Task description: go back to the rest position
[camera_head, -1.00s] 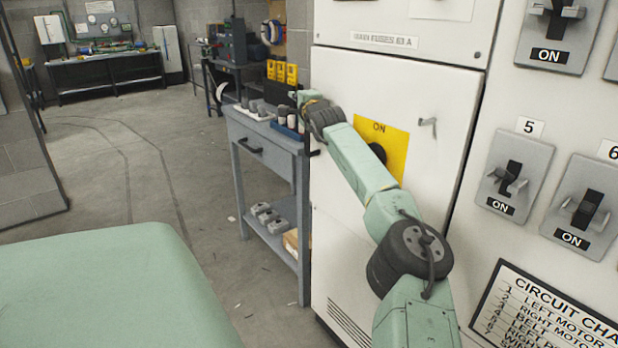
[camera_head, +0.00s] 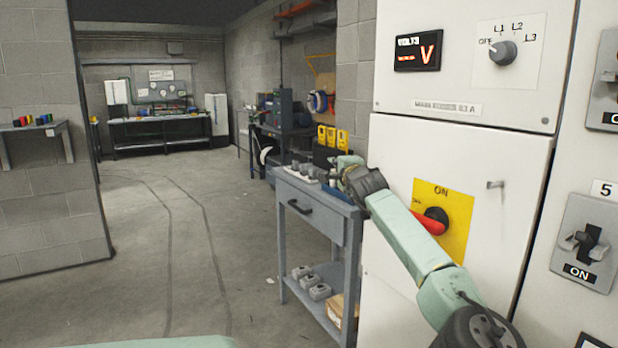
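My arm (camera_head: 418,242), pale green with dark joints, reaches from the lower right up across the front of the white switch cabinet (camera_head: 465,165). Its far dark joint (camera_head: 362,186) lies in front of the cabinet's left edge and the end of the grey workbench (camera_head: 325,222). Only a small green piece of arm shows past that joint. My gripper's fingers do not show, so its opening and anything in it are hidden. A red rotary handle (camera_head: 430,222) on a yellow plate marked ON is on the cabinet, right of the arm and partly uncovered.
The bench holds yellow devices (camera_head: 332,136) and small grey parts; grey boxes (camera_head: 312,285) sit on its lower shelf. A breaker switch (camera_head: 585,245) marked ON is at right. A block wall (camera_head: 45,190) stands at left. The floor (camera_head: 190,250) between is open.

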